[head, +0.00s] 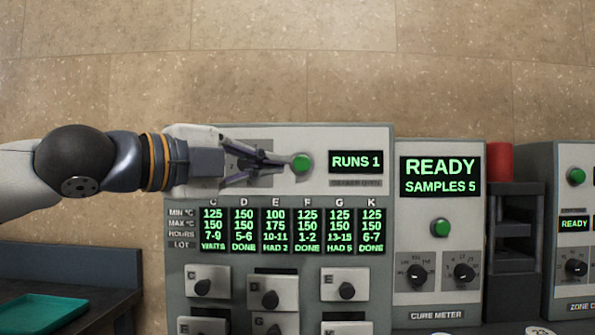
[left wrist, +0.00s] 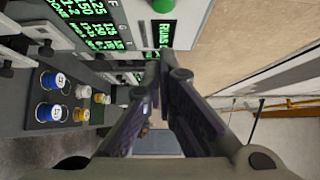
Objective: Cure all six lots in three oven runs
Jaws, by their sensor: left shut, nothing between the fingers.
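My left gripper (head: 284,161) is shut and empty, its fingertips just left of the green button (head: 302,163) on the grey control panel (head: 380,150); whether they touch it I cannot tell. The panel display (head: 356,161) reads "RUNS 1". The lot board (head: 277,230) shows C WAITS, D DONE, E HAD 2, F DONE, G HAD 5, K DONE. Below are lettered drawers with black knobs, such as C (head: 205,282). In the left wrist view the closed fingers (left wrist: 160,68) point toward the panel, with the green button (left wrist: 163,5) at the top edge. My right gripper is out of view.
The cure meter (head: 437,315) has a display (head: 440,176) reading "READY SAMPLES 5", a green button and two dials. A red cylinder (head: 499,162) and another READY unit (head: 575,224) stand right. A teal tray (head: 40,313) lies lower left. Blue-topped containers (left wrist: 53,80) show in the left wrist view.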

